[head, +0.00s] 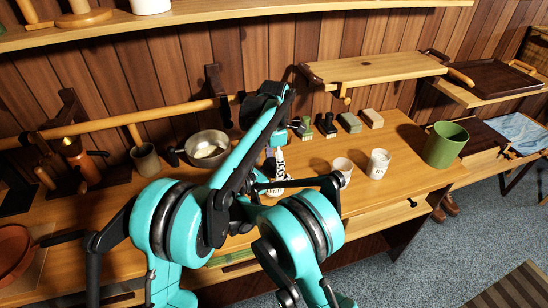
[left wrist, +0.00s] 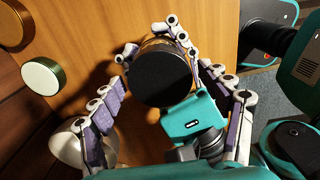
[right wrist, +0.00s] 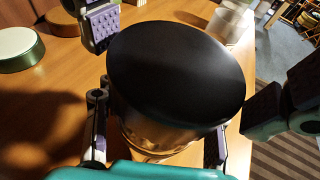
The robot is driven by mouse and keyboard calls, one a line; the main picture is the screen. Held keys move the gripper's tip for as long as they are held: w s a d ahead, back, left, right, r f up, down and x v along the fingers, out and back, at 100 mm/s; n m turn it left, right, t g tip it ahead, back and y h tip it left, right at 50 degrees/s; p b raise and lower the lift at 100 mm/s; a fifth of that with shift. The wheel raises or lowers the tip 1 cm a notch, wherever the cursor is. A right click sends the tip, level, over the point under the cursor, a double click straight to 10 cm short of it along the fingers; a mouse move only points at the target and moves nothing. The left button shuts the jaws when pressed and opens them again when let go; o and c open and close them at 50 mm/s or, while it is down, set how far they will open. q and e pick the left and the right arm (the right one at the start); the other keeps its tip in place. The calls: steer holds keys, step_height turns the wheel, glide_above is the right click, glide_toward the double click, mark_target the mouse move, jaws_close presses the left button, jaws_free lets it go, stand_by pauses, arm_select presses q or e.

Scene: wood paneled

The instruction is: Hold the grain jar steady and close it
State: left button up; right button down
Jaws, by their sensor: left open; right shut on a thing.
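The grain jar (right wrist: 160,138) is a clear jar with golden contents, standing upright on the wooden table. A round black lid (right wrist: 178,72) sits on its top; I cannot tell whether it is fully seated. The lid also shows from above in the left wrist view (left wrist: 161,73). My right gripper (right wrist: 155,145) is shut around the jar's body, below the lid. My left gripper (left wrist: 165,92) is open above the jar, its fingers spread to either side of the lid. In the head view my left gripper (head: 277,165) shows partly, and my arms hide the jar.
A green canister (head: 445,145) and white cups (head: 378,163) stand right of the jar. A metal bowl (head: 207,148) stands behind left. A raised wooden shelf (head: 372,70) runs along the back.

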arm_select(q)
steer(key=c, duration=1.2)
steer(key=m, duration=0.3)
steer(key=o, duration=1.3)
